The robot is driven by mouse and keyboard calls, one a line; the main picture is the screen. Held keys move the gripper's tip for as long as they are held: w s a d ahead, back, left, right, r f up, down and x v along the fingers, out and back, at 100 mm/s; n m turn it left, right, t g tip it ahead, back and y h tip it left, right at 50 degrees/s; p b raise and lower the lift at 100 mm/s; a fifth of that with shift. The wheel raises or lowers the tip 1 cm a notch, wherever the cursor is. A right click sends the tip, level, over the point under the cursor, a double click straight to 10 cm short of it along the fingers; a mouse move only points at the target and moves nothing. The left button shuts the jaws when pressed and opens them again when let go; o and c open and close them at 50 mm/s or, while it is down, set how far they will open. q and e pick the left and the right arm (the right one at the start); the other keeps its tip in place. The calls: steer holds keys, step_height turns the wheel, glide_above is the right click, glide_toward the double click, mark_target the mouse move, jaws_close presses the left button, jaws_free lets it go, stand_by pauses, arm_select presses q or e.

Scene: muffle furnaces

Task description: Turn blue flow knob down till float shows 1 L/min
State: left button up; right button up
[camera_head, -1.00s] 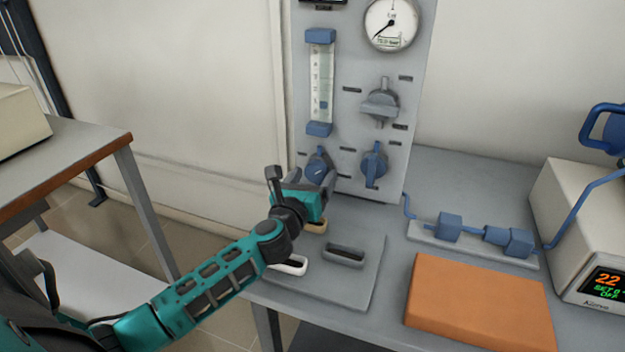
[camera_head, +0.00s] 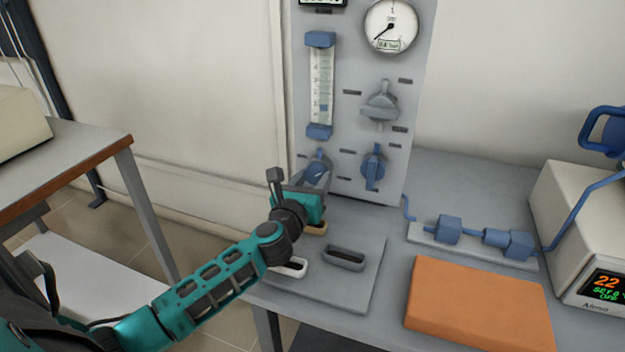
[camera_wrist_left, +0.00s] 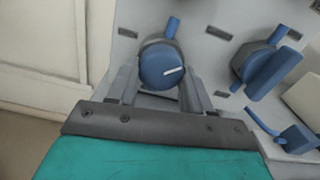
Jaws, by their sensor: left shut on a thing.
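The blue flow knob (camera_head: 317,170) is low on the left of the grey panel, below the flowmeter. My left gripper (camera_head: 314,180) is shut on it, with a finger on either side. In the left wrist view, the round blue knob face (camera_wrist_left: 160,68) with its white pointer line sits between the grey fingers of my left gripper (camera_wrist_left: 159,84). The line points right and slightly up. The flowmeter tube (camera_head: 321,85) stands upright between blue end blocks. Its small blue float (camera_head: 323,107) is in the lower part of the scale; the exact reading is too small to tell. My right gripper is out of view.
A second blue valve (camera_head: 373,167) sits close right of the knob, under a grey valve (camera_head: 381,103). A round gauge (camera_head: 391,25) is above. A slotted grey plate (camera_head: 360,285) lies below. An orange block (camera_head: 480,304) and a blue-fitted pipe (camera_head: 448,229) are right.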

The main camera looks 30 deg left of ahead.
arm_select(q)
steer(key=shift+r+m+p, duration=0.1)
steer(key=shift+m+p, duration=0.45)
steer(key=shift+m, duration=0.05)
steer(key=o, duration=1)
steer(key=shift+o, duration=0.2)
steer(key=shift+s, duration=0.1)
steer(key=v, duration=1.2)
steer(key=shift+s+d, duration=0.15)
steer(key=shift+s, duration=0.2)
